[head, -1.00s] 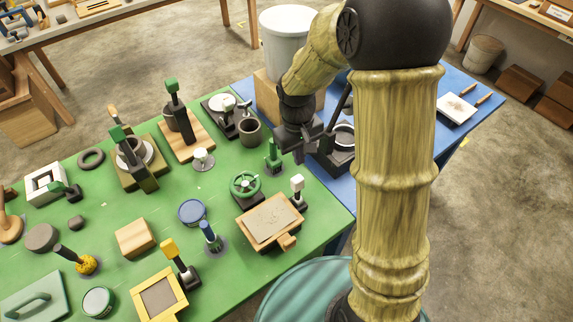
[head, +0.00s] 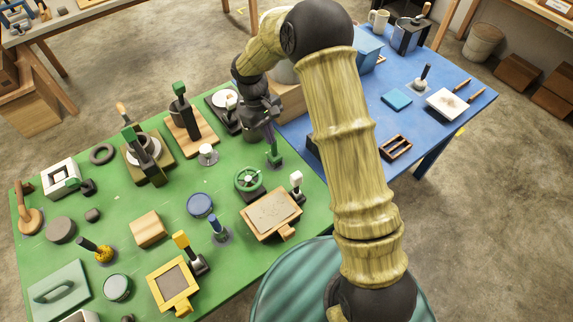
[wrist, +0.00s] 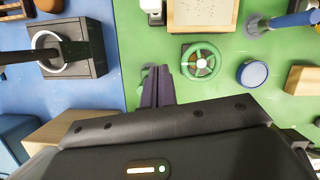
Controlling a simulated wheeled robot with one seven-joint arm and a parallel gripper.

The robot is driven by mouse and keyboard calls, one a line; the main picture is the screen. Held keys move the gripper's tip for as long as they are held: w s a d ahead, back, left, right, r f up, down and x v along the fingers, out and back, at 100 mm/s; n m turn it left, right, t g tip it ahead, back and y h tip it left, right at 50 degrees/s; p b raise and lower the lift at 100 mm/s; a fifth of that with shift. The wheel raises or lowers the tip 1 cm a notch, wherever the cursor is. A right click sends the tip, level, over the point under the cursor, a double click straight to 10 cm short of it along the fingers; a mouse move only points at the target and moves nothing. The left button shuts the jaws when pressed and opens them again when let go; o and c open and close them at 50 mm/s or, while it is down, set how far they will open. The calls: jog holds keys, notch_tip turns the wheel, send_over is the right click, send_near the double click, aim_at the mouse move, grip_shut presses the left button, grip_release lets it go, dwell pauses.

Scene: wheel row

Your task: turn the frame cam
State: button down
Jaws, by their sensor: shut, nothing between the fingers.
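No part is labelled, so I cannot tell which is the frame cam. A wood-edged panel (head: 270,214) has a white-topped lever (head: 296,184) at its corner. A yellow frame (head: 172,287) has a yellow-topped lever (head: 188,250) beside it. A white square frame (head: 60,170) at the far left has a green-tipped lever (head: 74,183). My gripper (head: 268,130) is shut and empty, just above and behind an upright green handle (head: 274,153). In the wrist view its dark fingers (wrist: 157,88) hide most of that handle's base; the green handwheel (wrist: 201,62) is to their right.
The green table (head: 120,200) is crowded with levers, discs and blocks. The blue table (head: 350,130) adjoins it at right. A wooden block (wrist: 70,128) and a dark box with a ring (wrist: 72,50) are left of my fingers in the wrist view.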

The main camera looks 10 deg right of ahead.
aim_at(296, 185)
jog(key=s+d+f+p, duration=0.4)
jog(key=s+f, duration=0.1)
jog(key=f, duration=0.4)
jog(key=shift+s+f+p, duration=0.15)
jog(key=shift+p, duration=0.25)
jog(key=shift+d, duration=0.15)
dwell(0.3)
